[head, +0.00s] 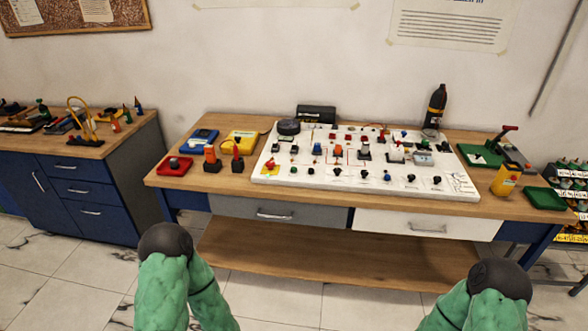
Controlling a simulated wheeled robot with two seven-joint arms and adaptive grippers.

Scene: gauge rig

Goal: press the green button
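A white gauge board (330,186) lies on the workbench, covered with small switches, knobs and coloured parts. A small green part (283,139) shows near its upper left, below a black round part. Other small dark or greenish knobs line its front edge. At this size I cannot tell which part is the green button. Both my arms show only as green padded links with dark rounded ends at the bottom of the view, in front of the bench and apart from the board. Neither gripper's fingers are in view.
The wooden workbench (200,181) holds a red tray (174,166), a yellow case (242,140) and a blue device (202,136) left of the board. A dark bottle (436,106) stands behind it. A yellow device (506,179) and green tray (545,198) are at right.

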